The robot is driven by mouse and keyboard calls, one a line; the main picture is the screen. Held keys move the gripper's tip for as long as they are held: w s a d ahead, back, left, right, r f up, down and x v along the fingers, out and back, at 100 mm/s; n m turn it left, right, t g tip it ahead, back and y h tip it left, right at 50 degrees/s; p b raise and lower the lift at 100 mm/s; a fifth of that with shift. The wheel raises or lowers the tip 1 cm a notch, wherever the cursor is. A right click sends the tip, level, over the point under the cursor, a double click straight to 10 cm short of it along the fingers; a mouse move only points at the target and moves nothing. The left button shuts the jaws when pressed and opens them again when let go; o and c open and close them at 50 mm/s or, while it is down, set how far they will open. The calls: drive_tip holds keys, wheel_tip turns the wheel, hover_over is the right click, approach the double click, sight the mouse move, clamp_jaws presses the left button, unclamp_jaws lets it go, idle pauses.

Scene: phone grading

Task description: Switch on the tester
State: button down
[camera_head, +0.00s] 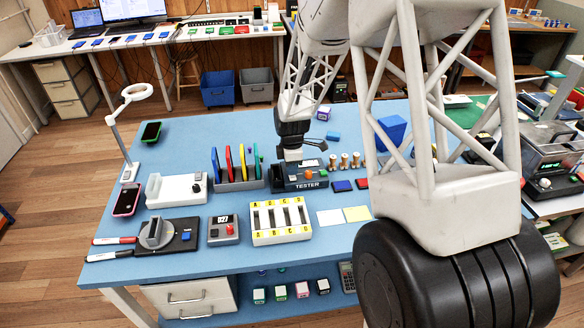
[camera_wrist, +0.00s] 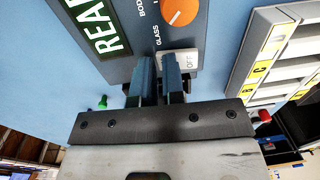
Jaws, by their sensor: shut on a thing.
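The tester (camera_head: 298,185) is a dark blue-grey box with the word TESTER on its front, at the back middle of the blue table. The wrist view shows its panel (camera_wrist: 125,72) close up, with a green-lit display (camera_wrist: 105,30) reading "REA" before the edge cuts it off. An orange knob (camera_wrist: 180,12) sits near "BODY" and "GLASS" marks. A white switch plate (camera_wrist: 190,58) shows lettering that looks like "OFF". My gripper (camera_wrist: 159,62) is at this plate, its fingers close together and shut on the switch; the fingers hide the part between them. In the head view my gripper (camera_head: 291,156) is over the tester.
A rack of coloured slabs (camera_head: 238,184) stands close left of the tester. A yellow-labelled white tray (camera_head: 281,238) lies in front of it. Bare blue tabletop shows at the back left.

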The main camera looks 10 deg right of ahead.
drive_tip(key=shift+s+f, duration=0.65)
drive_tip(key=shift+f, duration=0.1)
drive_tip(key=shift+s+r, duration=0.15)
drive_tip(key=shift+s, duration=0.5)
drive_tip(key=shift+r, duration=0.1)
wheel_tip(320, 180, up, 15)
drive_tip(key=w, duration=0.2)
drive_tip(key=shift+r, duration=0.15)
idle(0.4)
